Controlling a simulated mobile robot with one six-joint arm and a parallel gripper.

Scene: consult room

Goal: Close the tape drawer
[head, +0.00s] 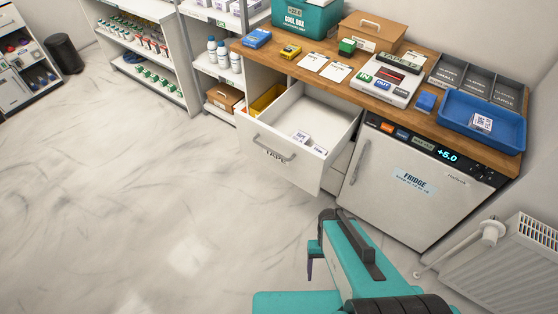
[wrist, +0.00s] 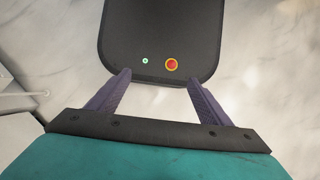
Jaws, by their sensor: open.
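The tape drawer (head: 290,161) is pulled far out from under the wooden counter in the head view. Its white front carries a grey bar handle (head: 272,147) and a "TAPE" label. A few small labelled items lie inside it. My gripper (head: 309,265) is in front of the fridge, to the lower right of the drawer and apart from it. In the wrist view my gripper (wrist: 155,88) has its two purple fingers spread with nothing between them. The drawer is not clearly identifiable in the wrist view.
A fridge (head: 397,190) with a +5.0 display stands right of the drawer. A radiator (head: 510,265) is at the lower right. The counter (head: 300,71) bears boxes, cards and a blue tray (head: 453,117). Open pale floor (head: 130,200) lies left of the drawer.

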